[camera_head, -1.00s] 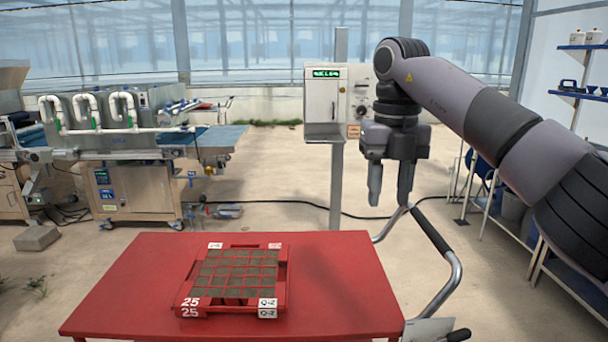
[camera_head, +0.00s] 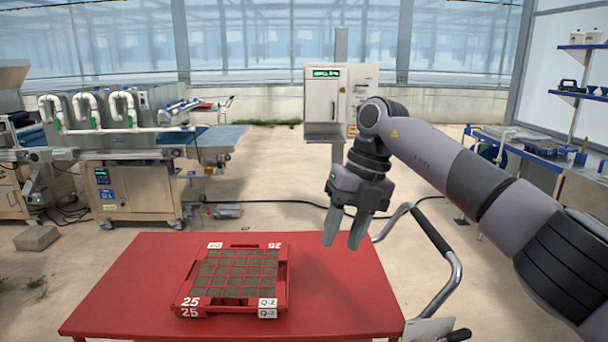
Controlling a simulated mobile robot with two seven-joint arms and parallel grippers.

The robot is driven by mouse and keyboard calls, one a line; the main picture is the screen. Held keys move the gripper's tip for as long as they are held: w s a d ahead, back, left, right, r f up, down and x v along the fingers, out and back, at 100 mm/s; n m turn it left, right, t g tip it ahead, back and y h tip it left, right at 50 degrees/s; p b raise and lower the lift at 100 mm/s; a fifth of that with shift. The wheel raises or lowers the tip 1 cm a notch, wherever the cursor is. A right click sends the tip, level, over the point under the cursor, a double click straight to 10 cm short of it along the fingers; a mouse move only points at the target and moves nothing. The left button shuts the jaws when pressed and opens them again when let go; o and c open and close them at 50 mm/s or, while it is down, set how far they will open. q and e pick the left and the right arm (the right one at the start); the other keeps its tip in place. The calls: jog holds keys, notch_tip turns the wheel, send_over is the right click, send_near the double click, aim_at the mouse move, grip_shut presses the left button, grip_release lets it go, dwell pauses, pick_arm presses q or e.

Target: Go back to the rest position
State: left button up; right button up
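My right gripper (camera_head: 344,240) hangs in the air above the back right part of the red table (camera_head: 345,290), its fingers pointing down. Its two fingers are apart with nothing between them. It is to the right of the red seed tray (camera_head: 283,292) and not touching it. The tray lies flat on the table, its square cells filled with dark soil, with labels "25" and "Q-Z" on its front corners. My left gripper is not in view.
A grey control box (camera_head: 341,95) on a post stands behind the gripper. A cart handle (camera_head: 437,240) rises at the table's right edge. A seeding machine (camera_head: 130,150) stands at the back left. A blue-topped bench (camera_head: 535,152) and shelves are at the right.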

jog(key=s+a+f+m+y, duration=0.2)
jog(key=s+a+f+y, duration=0.25)
jog(key=a+y, duration=0.35)
jog(key=s+a+f+m+y, duration=0.1)
jog(key=s+a+f+y, duration=0.35)
jog(key=a+y, duration=0.25)
jog(key=s+d+f+m+t+h, duration=0.1)
jog(key=d+f+m+t+h, duration=0.3)
jog(key=d+f+m+t, duration=0.6)
jog(key=d+f+m+t+h, duration=0.4)
jog(key=d+m+t, duration=0.3)
jog(key=m, duration=0.8)
jog(key=s+d+f+m+g+h, duration=0.3)
jog(key=s+d+f, duration=0.3)
jog(key=s, duration=0.3)
jog(key=s+d+f+m+g+h, duration=0.2)
jog(key=s+d+f+m+h, duration=0.2)
jog(key=s+f, duration=0.5)
jog(key=shift+d+f+m+g+h, duration=0.15)
jog(key=shift+d+m+g+h, duration=0.25)
jog(key=shift+d, duration=0.5)
